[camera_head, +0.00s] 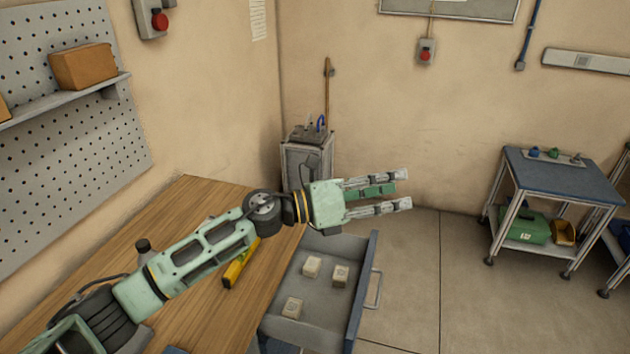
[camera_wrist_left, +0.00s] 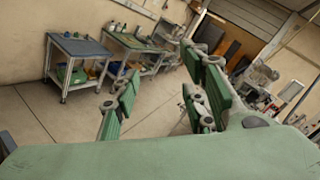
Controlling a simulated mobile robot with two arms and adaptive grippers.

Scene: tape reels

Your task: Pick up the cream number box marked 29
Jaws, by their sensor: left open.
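Three cream number boxes lie apart in the open drawer (camera_head: 340,247) under the bench: one at the back (camera_head: 312,267), one on the right (camera_head: 341,275) and one at the front left (camera_head: 292,308). Their marks are too small to read, so I cannot tell which is 29. My left gripper (camera_head: 405,190) is open and empty, in the air above and beyond the drawer, with its fingers pointing right. In the left wrist view its fingers (camera_wrist_left: 165,105) are spread with nothing between them. My right gripper is not in view.
The wooden bench (camera_head: 190,215) holds a yellow tool (camera_head: 241,264) and a dark-capped bottle (camera_head: 144,250). A grey cabinet (camera_head: 306,165) stands in the corner. A blue-topped cart (camera_head: 560,178) stands at the right. The floor between drawer and cart is clear.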

